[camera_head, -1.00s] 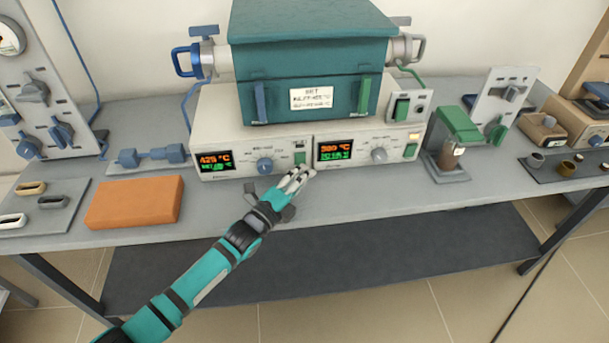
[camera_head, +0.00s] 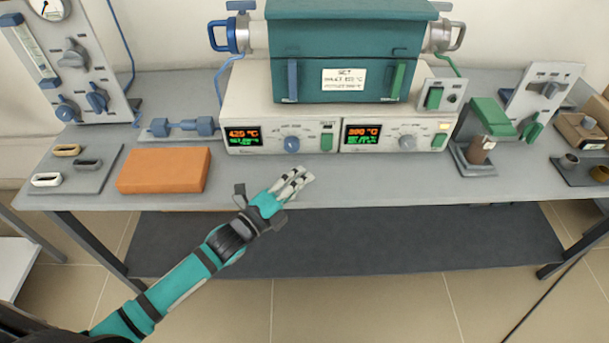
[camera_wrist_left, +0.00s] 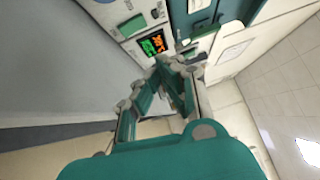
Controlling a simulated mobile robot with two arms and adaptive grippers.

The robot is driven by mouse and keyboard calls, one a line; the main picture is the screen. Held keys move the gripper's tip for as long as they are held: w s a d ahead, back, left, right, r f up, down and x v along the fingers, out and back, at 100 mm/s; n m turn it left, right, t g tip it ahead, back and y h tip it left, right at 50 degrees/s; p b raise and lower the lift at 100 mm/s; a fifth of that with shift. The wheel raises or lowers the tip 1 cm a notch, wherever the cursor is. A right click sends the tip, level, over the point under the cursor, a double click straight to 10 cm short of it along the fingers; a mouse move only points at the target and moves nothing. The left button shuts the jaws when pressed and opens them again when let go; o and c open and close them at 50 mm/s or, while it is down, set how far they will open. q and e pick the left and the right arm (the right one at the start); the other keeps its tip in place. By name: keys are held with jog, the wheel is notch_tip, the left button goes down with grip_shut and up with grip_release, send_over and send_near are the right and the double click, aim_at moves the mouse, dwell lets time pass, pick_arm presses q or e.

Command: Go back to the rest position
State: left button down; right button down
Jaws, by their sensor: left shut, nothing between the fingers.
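My left gripper (camera_head: 295,180) is shut and empty. In the head view it is over the front part of the grey bench, in front of the furnace's control box and apart from it. It also shows in the left wrist view (camera_wrist_left: 168,66), its fingers pointing toward the control panel. The teal muffle furnace (camera_head: 345,60) sits on the cream control box (camera_head: 335,152), which has two lit displays, knobs and green switches. My right gripper is not in view.
An orange brick (camera_head: 164,170) lies left of my gripper. A grey tray (camera_head: 105,180) with small boats is at the far left. A green-topped device (camera_head: 490,117) stands right of the control box. The bench's front edge (camera_head: 400,203) runs below my gripper, with free room in front.

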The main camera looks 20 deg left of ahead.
pick_arm(q)
jog(key=shift+f, duration=0.1)
dwell(0.3)
jog(key=s+f+n+y, duration=0.1)
jog(key=n, duration=0.1)
jog(key=s+f+n+g+y, duration=0.1)
jog(key=n, duration=0.1)
jog(key=s+f+n+g+y, duration=0.1)
jog(key=n, duration=0.1)
jog(key=shift+f, duration=0.35)
jog(key=s+a+f+n+g+y, duration=0.2)
jog(key=s+n+g, duration=0.2)
jog(key=s+n, duration=0.3)
jog(key=s+a+f+n+g+y, duration=0.2)
jog(key=s+n+g, duration=0.15)
jog(key=s, duration=0.55)
jog(key=s+a+f+n+g+y, duration=0.2)
jog(key=s+a+n+g, duration=0.15)
jog(key=s+n, duration=0.35)
notch_tip(320, 180, down, 22)
jog(key=s+d+g+p, duration=0.1)
jog(key=s+p, duration=0.1)
jog(key=p, duration=0.1)
jog(key=s+a+f+m+g+p, duration=0.1)
jog(key=s+a+f, duration=0.2)
jog(key=s+f, duration=1.3)
jog(key=shift+s+g+p, duration=0.3)
jog(key=shift+s+p, duration=0.1)
jog(key=shift+s, duration=0.45)
